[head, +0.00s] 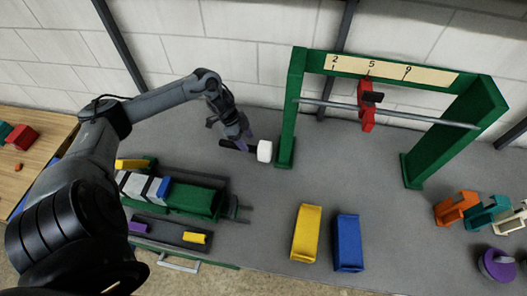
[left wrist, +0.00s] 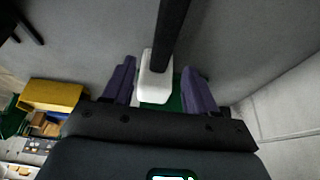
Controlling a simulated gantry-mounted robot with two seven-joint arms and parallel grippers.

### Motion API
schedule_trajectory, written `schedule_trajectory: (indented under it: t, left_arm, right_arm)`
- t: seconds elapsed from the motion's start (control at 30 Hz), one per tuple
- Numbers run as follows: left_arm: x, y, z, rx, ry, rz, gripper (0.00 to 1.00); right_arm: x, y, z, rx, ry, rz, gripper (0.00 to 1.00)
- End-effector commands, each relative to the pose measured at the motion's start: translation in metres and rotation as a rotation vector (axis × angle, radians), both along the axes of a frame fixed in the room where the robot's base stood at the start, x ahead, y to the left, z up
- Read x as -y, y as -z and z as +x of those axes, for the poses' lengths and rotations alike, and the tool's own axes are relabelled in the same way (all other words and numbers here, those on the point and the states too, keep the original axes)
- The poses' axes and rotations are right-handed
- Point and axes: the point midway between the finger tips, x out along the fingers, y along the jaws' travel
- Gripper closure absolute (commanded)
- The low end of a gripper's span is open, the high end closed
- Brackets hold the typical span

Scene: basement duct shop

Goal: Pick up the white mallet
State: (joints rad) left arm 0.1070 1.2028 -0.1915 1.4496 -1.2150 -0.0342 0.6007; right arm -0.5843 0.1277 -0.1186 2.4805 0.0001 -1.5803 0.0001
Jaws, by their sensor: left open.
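The white mallet (head: 264,151) lies on the grey bench at the foot of the green frame's left post, its black handle pointing left. In the left wrist view the white head (left wrist: 154,86) shows between my two purple fingers, with the black handle running up the picture. My left gripper (head: 242,138) is open, with its fingers on either side of the mallet in that view (left wrist: 160,80). I cannot tell whether the fingers touch it. In the head view the gripper partly hides the handle. My right gripper is not in view.
The green frame (head: 285,125) carries a number strip, a rod and a red slider (head: 367,105). Yellow (head: 306,233) and blue (head: 347,243) blocks stand in front. A green tray (head: 190,202) lies left, and coloured clips (head: 456,208) lie right.

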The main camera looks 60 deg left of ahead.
Motion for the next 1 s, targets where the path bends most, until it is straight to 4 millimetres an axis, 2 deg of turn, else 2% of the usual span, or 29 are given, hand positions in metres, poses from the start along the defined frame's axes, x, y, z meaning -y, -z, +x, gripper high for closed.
schedule_trajectory:
  t: [0.3,0.67,0.77,1.0]
  left_arm:
    - [0.013,0.035,0.012,0.000,0.000,-0.003,0.43]
    - [0.015,0.043,0.014,0.000,0.001,0.000,0.43]
    - [0.015,0.043,0.014,0.000,0.001,0.000,0.55]
    - [0.015,0.043,0.014,-0.001,0.001,0.000,0.92]
  right_arm:
    - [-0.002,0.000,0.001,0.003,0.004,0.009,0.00]
    - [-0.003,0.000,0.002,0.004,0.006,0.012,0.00]
    - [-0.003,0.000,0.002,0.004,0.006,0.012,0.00]
    - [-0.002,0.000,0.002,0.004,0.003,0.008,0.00]
